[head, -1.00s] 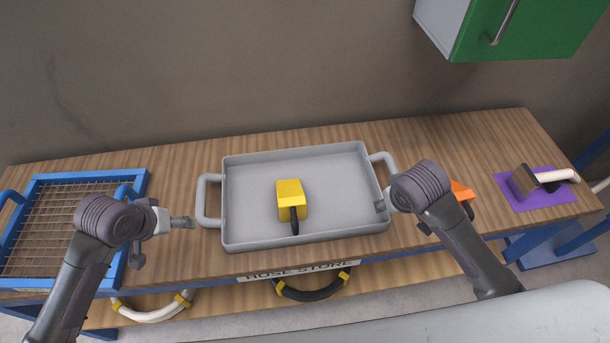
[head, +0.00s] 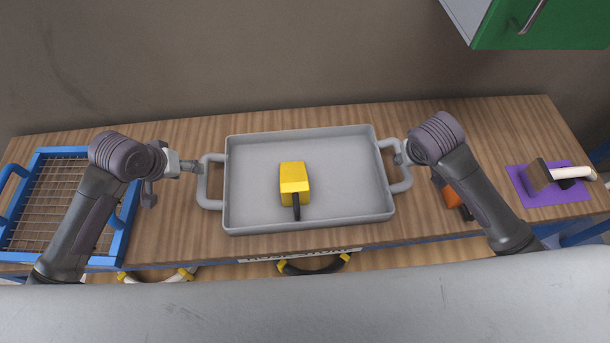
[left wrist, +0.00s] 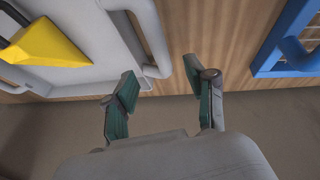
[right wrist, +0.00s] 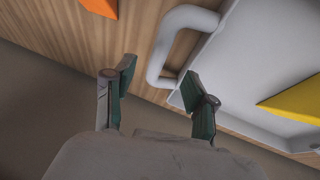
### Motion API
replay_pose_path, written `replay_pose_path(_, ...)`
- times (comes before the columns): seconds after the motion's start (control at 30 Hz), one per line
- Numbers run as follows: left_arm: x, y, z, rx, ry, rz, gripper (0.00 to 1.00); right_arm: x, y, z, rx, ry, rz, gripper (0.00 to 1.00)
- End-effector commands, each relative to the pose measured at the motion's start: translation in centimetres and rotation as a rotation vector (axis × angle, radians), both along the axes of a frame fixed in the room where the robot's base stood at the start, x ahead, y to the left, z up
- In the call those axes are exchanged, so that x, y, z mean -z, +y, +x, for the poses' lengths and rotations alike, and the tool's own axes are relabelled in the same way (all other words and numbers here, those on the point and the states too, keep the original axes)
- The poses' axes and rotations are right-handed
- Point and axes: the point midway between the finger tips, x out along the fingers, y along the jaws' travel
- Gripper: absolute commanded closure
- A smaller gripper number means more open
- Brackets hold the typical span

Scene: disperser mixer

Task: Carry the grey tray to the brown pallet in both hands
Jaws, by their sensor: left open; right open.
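The grey tray (head: 345,200) lies level on the wooden bench, with a handle at each short end and a yellow block-like tool (head: 294,183) with a dark handle inside it. My left gripper (head: 194,167) is open at the tray's left handle (head: 209,185); in the left wrist view that handle (left wrist: 152,38) lies ahead of the parted fingers (left wrist: 158,88). My right gripper (head: 401,155) is open at the right handle (head: 401,178); in the right wrist view the handle (right wrist: 160,50) shows between and beyond the fingertips (right wrist: 157,82). Neither grips it. I see no brown pallet.
A blue-framed wire rack (head: 128,215) stands left on the bench (head: 330,117). An orange tool (head: 450,196) is partly behind my right arm. A scraper-like tool (head: 540,175) lies on a purple mat (head: 553,198) at right. A green cabinet (head: 560,22) hangs above.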

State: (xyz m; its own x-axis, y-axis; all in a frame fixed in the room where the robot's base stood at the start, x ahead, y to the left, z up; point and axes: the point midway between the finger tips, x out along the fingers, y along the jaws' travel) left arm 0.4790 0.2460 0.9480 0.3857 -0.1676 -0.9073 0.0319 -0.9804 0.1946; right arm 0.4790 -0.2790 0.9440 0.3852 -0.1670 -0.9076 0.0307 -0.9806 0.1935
Motion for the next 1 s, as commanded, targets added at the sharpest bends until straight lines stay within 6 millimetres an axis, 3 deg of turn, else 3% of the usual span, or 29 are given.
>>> replay_pose_path(0.2,4.1,-0.8,1.7,0.000,0.003,-0.001,0.44,4.1,-0.8,1.7,0.000,0.003,-0.002,0.44)
replay_pose_path(0.47,7.5,-1.4,3.2,-0.001,0.002,0.000,0.44,7.5,-1.4,3.2,0.001,0.001,-0.001,0.44)
replay_pose_path(0.93,8.5,-1.6,3.6,0.001,-0.001,0.000,0.44,8.5,-1.6,3.7,-0.001,-0.001,-0.001,0.44)
replay_pose_path(1.0,8.5,-1.6,3.6,0.001,-0.001,0.000,0.54,8.5,-1.6,3.7,-0.001,-0.001,-0.001,0.54)
